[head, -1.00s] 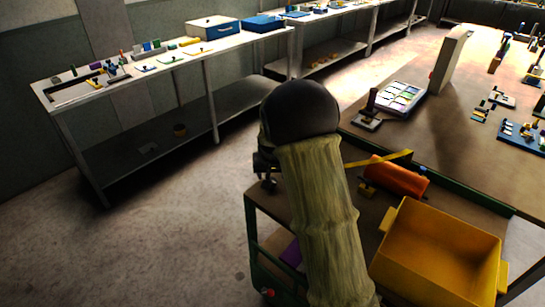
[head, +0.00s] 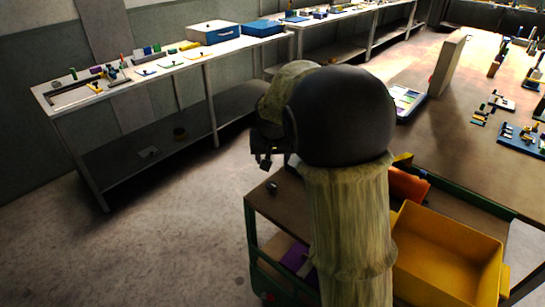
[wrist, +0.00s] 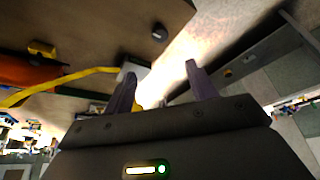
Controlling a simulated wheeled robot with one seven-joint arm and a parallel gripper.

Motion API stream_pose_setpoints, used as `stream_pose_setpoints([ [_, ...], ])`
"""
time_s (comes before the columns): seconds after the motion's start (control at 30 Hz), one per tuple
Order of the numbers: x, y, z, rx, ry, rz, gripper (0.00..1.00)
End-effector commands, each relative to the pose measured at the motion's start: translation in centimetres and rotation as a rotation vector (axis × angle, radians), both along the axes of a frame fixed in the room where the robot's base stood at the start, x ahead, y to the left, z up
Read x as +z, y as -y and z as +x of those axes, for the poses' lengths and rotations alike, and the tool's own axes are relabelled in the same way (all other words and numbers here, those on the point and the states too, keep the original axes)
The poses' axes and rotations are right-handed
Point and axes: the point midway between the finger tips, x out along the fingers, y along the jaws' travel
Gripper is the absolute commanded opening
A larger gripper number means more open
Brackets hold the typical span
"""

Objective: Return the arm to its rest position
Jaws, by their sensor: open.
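My gripper (head: 264,161) shows at the end of my folded arm in the head view, small and dark, above the far left corner of the green-framed cart (head: 262,204). In the wrist view my gripper (wrist: 160,80) has its two fingers apart with nothing held between them. My arm's dark joint and pale sleeve stand in front of the cart and hide its middle.
The cart carries a yellow bin (head: 448,250), an orange roll (head: 406,186) and a small dark knob (head: 271,186). A large brown table (head: 440,140) with parts stands behind it. A metal bench (head: 150,75) runs along the wall; the floor between is clear.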

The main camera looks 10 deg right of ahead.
Motion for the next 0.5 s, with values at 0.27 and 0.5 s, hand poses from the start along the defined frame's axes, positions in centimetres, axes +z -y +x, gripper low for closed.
stream_pose_setpoints([
  [0.27,0.0,0.1,-0.3,0.002,-0.003,0.001,0.57],
  [0.5,0.1,0.9,-5.8,0.037,-0.05,0.016,0.57],
])
